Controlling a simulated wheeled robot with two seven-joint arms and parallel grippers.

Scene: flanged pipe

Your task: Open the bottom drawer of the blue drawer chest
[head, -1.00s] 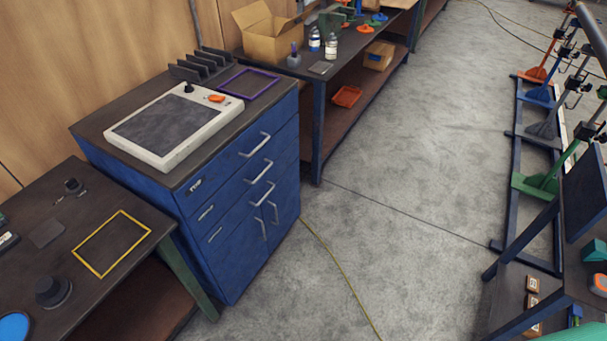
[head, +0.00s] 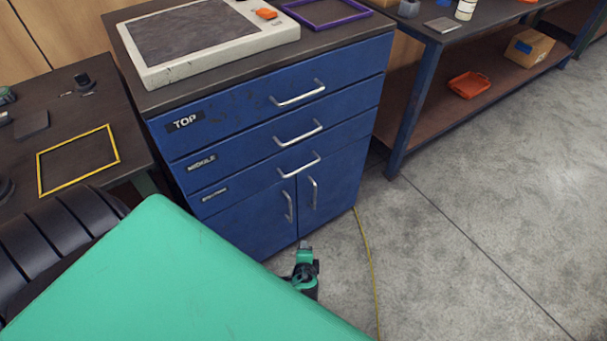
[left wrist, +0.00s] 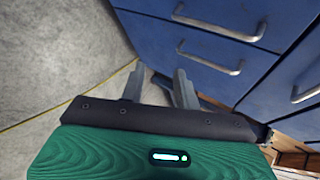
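The blue drawer chest (head: 248,121) stands in the middle of the head view, all drawers and both lower doors shut. Its front has labels for top, middle and bottom drawers. The bottom drawer handle (head: 299,166) is a pale bar just above the two door handles. In the left wrist view, the picture is turned sideways; two parallel door handles show, and the bottom drawer handle (left wrist: 306,93) appears at the right edge. My left gripper (left wrist: 160,72) is open and empty, apart from the handles. In the head view it is low before the doors (head: 304,248). My right gripper is not in view.
A table with a yellow frame (head: 78,160) stands left of the chest. A workbench (head: 412,95) with an orange tray (head: 470,85) on its lower shelf is at the right. A yellow cable (head: 371,262) lies on the floor. Floor in front and right is clear.

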